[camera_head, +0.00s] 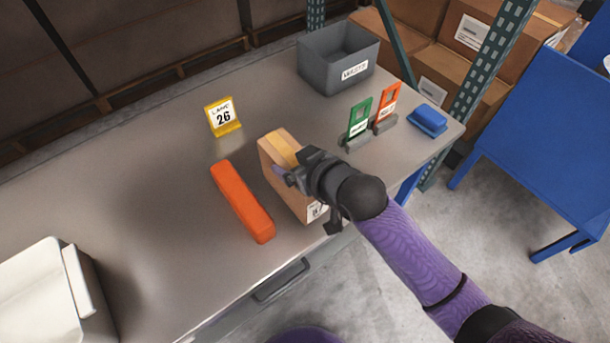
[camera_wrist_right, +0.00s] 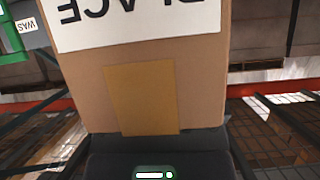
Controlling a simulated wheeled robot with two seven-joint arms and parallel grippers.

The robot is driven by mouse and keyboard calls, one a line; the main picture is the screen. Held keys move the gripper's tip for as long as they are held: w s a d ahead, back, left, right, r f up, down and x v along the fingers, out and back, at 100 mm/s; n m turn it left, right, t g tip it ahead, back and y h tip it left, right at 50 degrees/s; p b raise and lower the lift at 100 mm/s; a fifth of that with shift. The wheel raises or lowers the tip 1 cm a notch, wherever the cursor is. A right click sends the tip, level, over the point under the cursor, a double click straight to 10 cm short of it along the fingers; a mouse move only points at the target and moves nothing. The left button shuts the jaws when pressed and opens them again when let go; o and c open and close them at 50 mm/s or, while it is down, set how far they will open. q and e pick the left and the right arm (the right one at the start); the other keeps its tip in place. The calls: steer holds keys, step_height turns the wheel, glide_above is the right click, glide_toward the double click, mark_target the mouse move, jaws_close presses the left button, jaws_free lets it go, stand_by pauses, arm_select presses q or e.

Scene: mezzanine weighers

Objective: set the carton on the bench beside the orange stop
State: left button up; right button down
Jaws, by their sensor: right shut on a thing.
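The brown cardboard carton (camera_head: 274,170) is near the bench's front edge, just right of the orange stop (camera_head: 242,203), a long orange bar lying on the grey bench (camera_head: 150,190). A narrow gap shows between carton and stop. My right gripper (camera_head: 292,174) is shut on the carton's upper part, reaching in from the right and hiding part of it. I cannot tell whether the carton's underside touches the bench. In the right wrist view the carton (camera_wrist_right: 205,85) fills the middle, with a printed white label and a tan tape strip. My left gripper is out of view.
A yellow lane sign (camera_head: 222,116) stands behind the stop. A grey bin (camera_head: 338,60), green tag stand (camera_head: 359,120), orange tag stand (camera_head: 387,108) and blue block (camera_head: 428,120) occupy the far right of the bench. A white box-like machine (camera_head: 45,290) sits at left. The bench left of the stop is clear.

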step_height(320, 180, down, 5)
steer(key=shift+b, duration=0.95)
steer(key=shift+r, duration=0.15)
